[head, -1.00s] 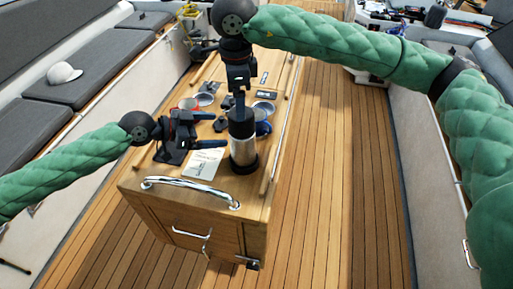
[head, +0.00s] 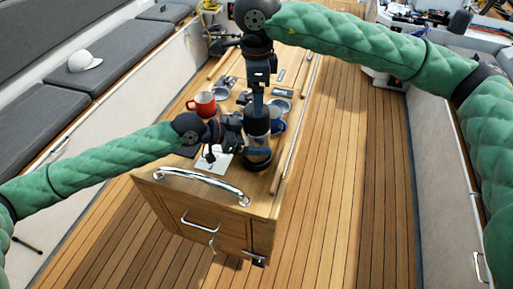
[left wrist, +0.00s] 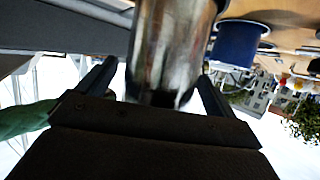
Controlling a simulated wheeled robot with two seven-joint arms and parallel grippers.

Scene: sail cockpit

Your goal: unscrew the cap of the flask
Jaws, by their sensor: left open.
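The flask (head: 262,141) stands upright near the front of the wooden cockpit table (head: 160,176). It has a steel body and a dark top (head: 257,120). My left gripper (head: 256,152) is low at the flask, coming from the left. In the left wrist view the steel body (left wrist: 172,50) stands between the two open fingers (left wrist: 152,90), with a gap visible on the left. My right gripper (head: 258,100) points straight down from above at the flask's dark top. Its fingers blend with the dark cap, so I cannot tell whether they grip it.
A red mug (head: 203,103) stands to the left behind the flask. A blue mug (head: 278,125) is close behind it on the right. A chrome rail (head: 200,184) edges the table front.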

